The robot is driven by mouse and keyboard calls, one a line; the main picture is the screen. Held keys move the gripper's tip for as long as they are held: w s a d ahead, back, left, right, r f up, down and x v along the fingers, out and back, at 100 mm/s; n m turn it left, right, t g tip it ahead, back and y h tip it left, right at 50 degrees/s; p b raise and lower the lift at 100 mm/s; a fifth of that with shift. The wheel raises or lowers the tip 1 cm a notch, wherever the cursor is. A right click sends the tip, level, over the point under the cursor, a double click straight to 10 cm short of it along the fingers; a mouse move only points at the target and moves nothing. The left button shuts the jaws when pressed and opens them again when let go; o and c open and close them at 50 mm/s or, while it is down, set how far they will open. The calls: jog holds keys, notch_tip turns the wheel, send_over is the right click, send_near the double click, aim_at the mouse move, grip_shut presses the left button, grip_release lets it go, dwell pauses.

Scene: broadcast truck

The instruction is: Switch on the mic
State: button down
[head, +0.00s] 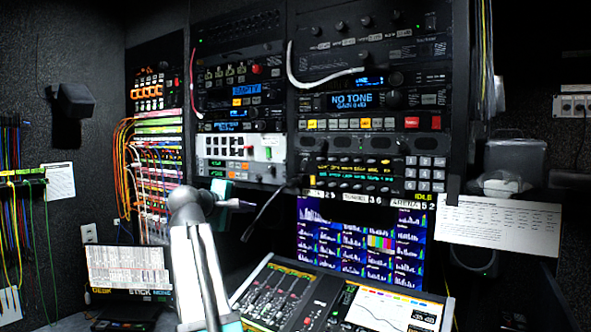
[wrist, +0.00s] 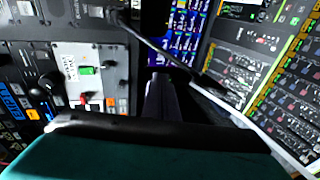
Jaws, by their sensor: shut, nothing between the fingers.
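A thin black gooseneck, which looks like the mic (head: 268,207), reaches out and down from the rack's front just right of my gripper. It also crosses the wrist view (wrist: 160,45). My gripper (head: 248,206) is shut and empty, its tip pointing right, close to the gooseneck; I cannot tell if they touch. In the wrist view the dark fingers (wrist: 165,90) show in the middle above the teal body. A pale panel (head: 216,146) with small buttons sits in the rack above my gripper; in the wrist view this panel (wrist: 95,55) shows a green and a red part. I cannot tell which control switches the mic.
A sloped mixing console (head: 290,296) lies below, with faders and a small screen. A monitor wall (head: 345,238) stands behind it. A paper card (head: 500,225) juts out at right. Patch cables (head: 125,165) hang at left. The rack faces stand close to my arm.

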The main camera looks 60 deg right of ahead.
aim_at(303, 170)
jog(key=s+d+r+g+h, duration=0.1)
jog(key=s+d+r, duration=0.1)
jog(key=s+r, duration=0.5)
notch_tip(303, 170, up, 5)
jog(key=shift+s+f+m+g+h+p, duration=0.1)
jog(key=shift+s+m+g+h+p, duration=0.1)
jog(key=shift+m+g+h+p, duration=0.15)
jog(key=shift+d, duration=0.1)
jog(key=d+p, duration=0.1)
jog(key=d, duration=0.3)
jog(key=d+f+p, duration=0.1)
jog(key=d+p, duration=0.1)
jog(key=d, duration=0.3)
jog(key=d+p, duration=0.2)
jog(key=d, duration=0.2)
jog(key=shift+d+f, duration=0.25)
jog(key=shift+f, duration=0.05)
